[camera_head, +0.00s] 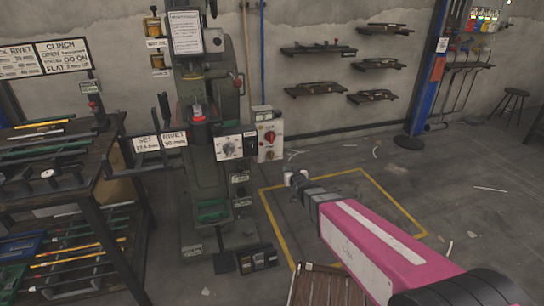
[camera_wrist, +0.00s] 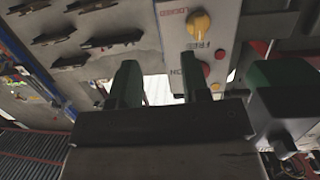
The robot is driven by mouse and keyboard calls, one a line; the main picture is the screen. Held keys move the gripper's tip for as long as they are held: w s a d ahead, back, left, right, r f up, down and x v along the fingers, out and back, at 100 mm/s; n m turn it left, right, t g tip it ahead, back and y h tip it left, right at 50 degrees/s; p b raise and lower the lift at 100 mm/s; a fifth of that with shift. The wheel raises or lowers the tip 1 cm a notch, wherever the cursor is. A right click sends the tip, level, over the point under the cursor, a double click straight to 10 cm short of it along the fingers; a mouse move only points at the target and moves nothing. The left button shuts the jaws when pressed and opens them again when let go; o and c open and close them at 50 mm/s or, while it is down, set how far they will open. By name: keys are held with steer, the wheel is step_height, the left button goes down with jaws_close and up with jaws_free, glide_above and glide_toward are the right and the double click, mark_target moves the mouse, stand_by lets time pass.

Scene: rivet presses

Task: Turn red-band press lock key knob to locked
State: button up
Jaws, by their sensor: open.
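In the wrist view a pale panel (camera_wrist: 172,45) carries a yellow knob (camera_wrist: 200,24) between the words LOCKED and FREE. I cannot tell which word the knob points to. My gripper (camera_wrist: 160,78) is open and empty, its dark fingers apart, below the knob in that view and not touching it. In the head view my gripper (camera_head: 298,179) is right of the press, above the floor.
A red button (camera_wrist: 220,54) sits beside the knob. A workbench with rods (camera_head: 50,200) stands at the left. Wall shelves (camera_head: 318,48) hang behind. A yellow-marked floor square (camera_head: 345,190) lies under my arm. A wooden pallet (camera_head: 325,285) is at the front. Floor to the right is mostly open.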

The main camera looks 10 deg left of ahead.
mark_target(272, 155)
steer(key=s+a+r+n+t+y, duration=0.1)
steer(key=a+r+y, duration=0.1)
steer(key=a, duration=0.3)
steer(key=x, duration=1)
steer(key=shift+w+a, duration=0.2)
jaws_close()
